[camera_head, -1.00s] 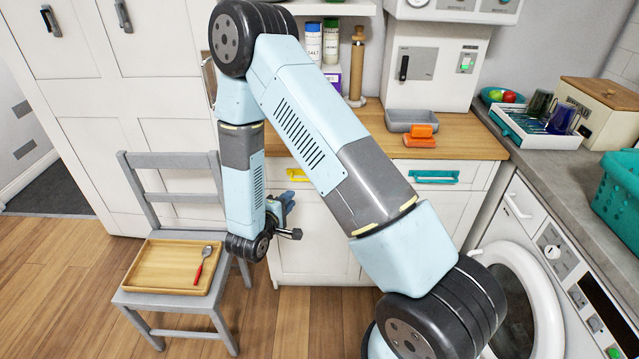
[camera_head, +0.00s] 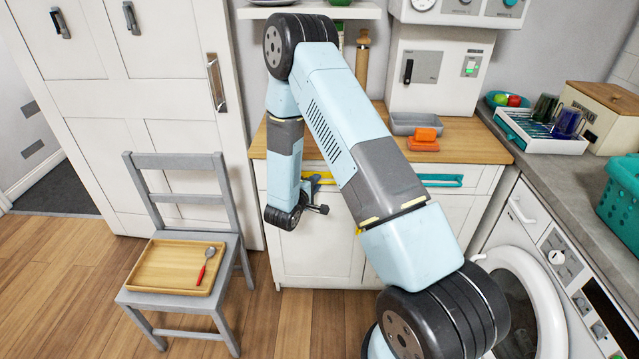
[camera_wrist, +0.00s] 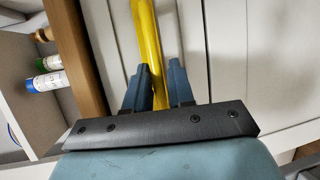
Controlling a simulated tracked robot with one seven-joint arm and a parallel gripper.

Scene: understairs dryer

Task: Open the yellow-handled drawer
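The yellow handle (camera_head: 322,179) is a bar on the left drawer (camera_head: 334,198) of the white cabinet, below the wooden worktop. My arm hides part of it in the head view. In the wrist view the yellow handle (camera_wrist: 146,35) runs down between the two dark blue fingers of my gripper (camera_wrist: 160,75). The fingers look open, one on each side of the bar; I cannot tell whether either touches it. In the head view my gripper (camera_head: 314,186) is at the drawer front, by the handle. The drawer looks closed.
A teal-handled drawer (camera_head: 440,180) is to the right. A grey chair (camera_head: 185,250) with a wooden tray (camera_head: 150,268) and spoon stands to the left. An orange block (camera_head: 425,136) and a grey tray (camera_head: 408,123) sit on the worktop (camera_head: 480,150). A washer (camera_head: 525,285) stands at right.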

